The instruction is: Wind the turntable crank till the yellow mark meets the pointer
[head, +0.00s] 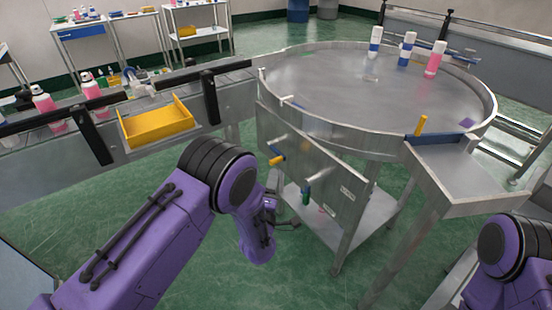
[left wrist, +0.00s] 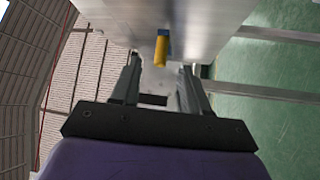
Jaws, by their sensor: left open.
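The round steel turntable (head: 375,85) stands at the upper right. My left gripper (head: 272,205) is in front of the panel, partly hidden by my own wrist. In the left wrist view a yellow handle (left wrist: 161,48) lies just beyond the open, empty fingers (left wrist: 160,70), roughly centred between them.
Several cans, including a pink one (head: 435,59), stand towards the turntable's far side. A yellow bin (head: 155,124) hangs on the conveyor at left, which carries pink cans (head: 91,91). A steel chute (head: 460,175) juts from the turntable's near right.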

